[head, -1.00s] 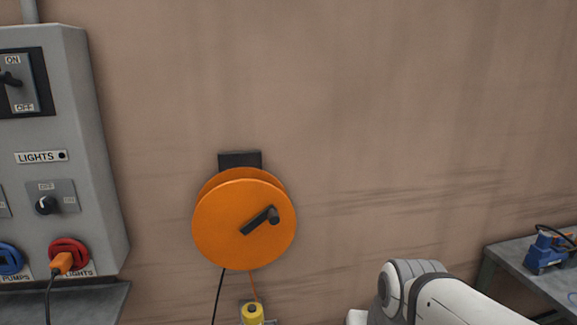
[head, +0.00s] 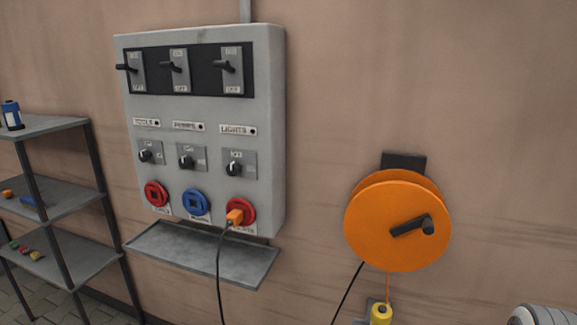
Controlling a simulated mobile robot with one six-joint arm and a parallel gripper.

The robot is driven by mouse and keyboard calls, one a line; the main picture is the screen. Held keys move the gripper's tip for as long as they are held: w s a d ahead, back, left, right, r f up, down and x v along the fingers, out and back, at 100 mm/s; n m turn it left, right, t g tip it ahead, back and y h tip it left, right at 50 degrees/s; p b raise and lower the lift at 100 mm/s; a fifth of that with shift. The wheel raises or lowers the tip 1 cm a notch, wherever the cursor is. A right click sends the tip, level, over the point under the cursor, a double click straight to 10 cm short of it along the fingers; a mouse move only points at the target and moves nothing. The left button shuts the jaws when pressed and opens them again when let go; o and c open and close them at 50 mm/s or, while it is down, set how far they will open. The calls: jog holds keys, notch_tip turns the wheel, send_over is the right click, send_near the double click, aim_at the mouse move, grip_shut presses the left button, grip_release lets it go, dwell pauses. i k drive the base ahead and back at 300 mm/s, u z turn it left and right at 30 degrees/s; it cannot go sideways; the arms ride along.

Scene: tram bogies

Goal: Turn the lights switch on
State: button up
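The grey switch panel (head: 205,108) hangs on the wall left of centre in the head view. Its right column carries the LIGHTS label (head: 238,130). Below that label is the lights rotary switch (head: 234,168), a black knob with a pale mark on a grey plate; its small lettering is too blurred to read. Above the label is a black lever (head: 224,66) between ON and OFF marks, about mid-height. An orange plug (head: 235,217) sits in the red lights socket (head: 247,208). My gripper is out of view; only a bit of my arm shows at bottom right.
An orange cable reel (head: 397,222) is on the wall right of the panel, with a yellow piece (head: 381,314) hanging below. A grey ledge (head: 200,254) juts out under the panel. A shelf rack (head: 55,190) stands at the left. A black cable hangs from the plug.

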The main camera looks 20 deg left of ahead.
aim_at(233, 168)
jog(key=u, duration=1.3)
jog(key=k, duration=1.25)
jog(key=u, duration=0.4)
jog(key=i, duration=1.25)
jog(key=z, duration=0.3)
jog(key=i, duration=1)
jog(key=z, duration=0.65)
